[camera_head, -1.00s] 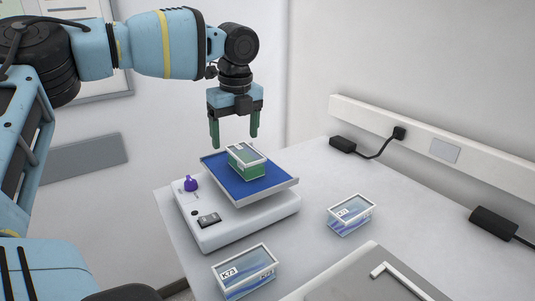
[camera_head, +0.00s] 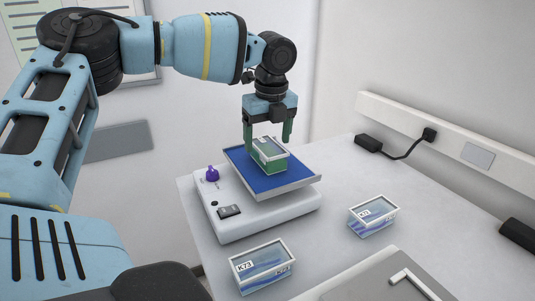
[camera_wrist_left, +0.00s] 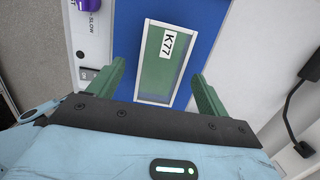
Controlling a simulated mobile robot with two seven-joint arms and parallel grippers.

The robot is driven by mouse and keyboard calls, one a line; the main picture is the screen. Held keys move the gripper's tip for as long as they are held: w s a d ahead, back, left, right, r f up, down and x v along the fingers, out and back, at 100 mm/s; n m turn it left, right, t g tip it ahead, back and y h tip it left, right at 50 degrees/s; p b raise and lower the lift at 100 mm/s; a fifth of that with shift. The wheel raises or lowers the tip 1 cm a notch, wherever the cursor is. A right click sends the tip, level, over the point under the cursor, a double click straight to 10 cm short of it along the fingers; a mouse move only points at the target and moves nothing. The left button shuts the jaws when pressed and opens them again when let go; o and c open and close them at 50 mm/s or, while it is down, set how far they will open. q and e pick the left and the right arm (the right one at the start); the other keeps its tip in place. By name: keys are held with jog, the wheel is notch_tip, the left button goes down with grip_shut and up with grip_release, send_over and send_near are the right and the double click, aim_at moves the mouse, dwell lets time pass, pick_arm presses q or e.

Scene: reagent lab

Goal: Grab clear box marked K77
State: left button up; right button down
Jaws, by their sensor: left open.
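The clear box marked K77 (camera_head: 269,154) has a white-rimmed lid and green contents. It sits on the blue platform (camera_head: 253,178) of a white shaker. In the left wrist view the K77 box (camera_wrist_left: 160,65) shows its label upright along the lid, between the fingers. My left gripper (camera_head: 268,140) is open, its green fingers pointing down on either side of the box at about lid height. In the left wrist view the gripper (camera_wrist_left: 160,85) has a gap on both sides of the box. I cannot tell any contact. My right gripper is not in view.
A clear box marked K73 (camera_head: 262,267) stands at the front of the table, and another clear box (camera_head: 373,215) with blue contents stands to the right. The shaker (camera_head: 268,222) has a purple knob (camera_head: 212,174). A grey panel (camera_head: 385,287) lies front right.

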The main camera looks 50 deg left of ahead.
aim_at(268, 146)
pick_arm(q)
notch_tip(268, 146, down, 3)
jog(key=shift+w+a+f, duration=0.1)
jog(key=shift+a, duration=0.05)
jog(key=shift+c, duration=1)
jog(key=c, duration=1.1)
jog(key=shift+o, duration=0.2)
